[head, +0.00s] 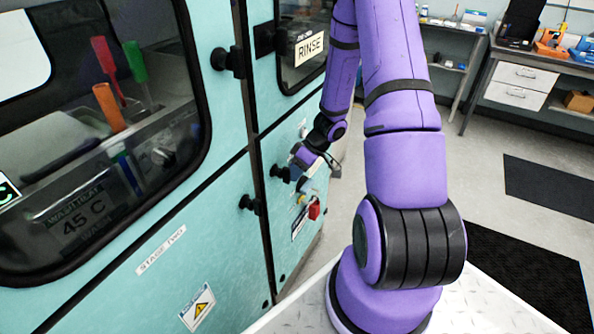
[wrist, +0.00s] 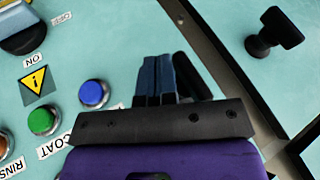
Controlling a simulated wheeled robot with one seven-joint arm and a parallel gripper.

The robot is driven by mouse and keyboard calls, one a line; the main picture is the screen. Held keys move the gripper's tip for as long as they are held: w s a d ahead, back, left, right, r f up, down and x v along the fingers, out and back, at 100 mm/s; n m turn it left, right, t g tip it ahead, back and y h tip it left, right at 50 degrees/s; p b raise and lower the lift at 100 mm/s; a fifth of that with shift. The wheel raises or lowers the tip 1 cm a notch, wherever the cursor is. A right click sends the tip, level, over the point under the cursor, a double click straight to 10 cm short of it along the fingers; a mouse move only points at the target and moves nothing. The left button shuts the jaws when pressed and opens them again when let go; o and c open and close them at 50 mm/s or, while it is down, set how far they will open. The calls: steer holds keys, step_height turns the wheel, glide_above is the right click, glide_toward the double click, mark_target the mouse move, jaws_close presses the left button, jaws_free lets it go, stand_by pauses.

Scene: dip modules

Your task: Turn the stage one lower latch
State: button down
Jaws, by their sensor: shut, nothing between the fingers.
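My gripper (head: 303,182) is at the teal machine front in the head view, small and partly hidden. In the wrist view its dark blue fingers (wrist: 160,80) are together with nothing between them. A black latch (head: 281,173) sits just left of the gripper in the head view. A black bar (wrist: 192,76), probably that latch, shows right beside the fingers in the wrist view; I cannot tell whether they touch. Another black latch (head: 248,203) is left of the panel seam, and probably shows in the wrist view (wrist: 272,33). No stage one label is readable.
The wrist view shows a blue button (wrist: 94,93), a green button (wrist: 42,121) and a switch (wrist: 25,35) on the panel. A red part (head: 314,210) is below the gripper in the head view. An upper latch (head: 226,60) stands out higher up. Open floor is right.

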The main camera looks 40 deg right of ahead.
steer(key=shift+a+f+y, duration=0.1)
steer(key=shift+f+y, duration=0.15)
steer(key=shift+y, duration=0.75)
steer(key=m+y, duration=0.1)
steer(key=y, duration=0.2)
steer(key=a+f+m+g+y, duration=0.1)
steer(key=y, duration=0.2)
steer(key=a+m+y, duration=0.1)
steer(key=y, duration=0.2)
steer(key=shift+s+f+g+y, duration=0.3)
steer(key=shift+s+f+g, duration=0.05)
steer(key=shift+s+g, duration=0.05)
steer(key=m+y, duration=0.1)
steer(key=y, duration=0.1)
steer(key=a+m+t+y, duration=0.1)
steer(key=y, duration=0.1)
steer(key=shift+s+a+m, duration=0.1)
steer(key=shift+s+m, duration=0.1)
steer(key=shift+m, duration=0.1)
steer(key=shift+a+r, duration=0.1)
steer(key=shift+a, duration=0.1)
stand_by(0.5)
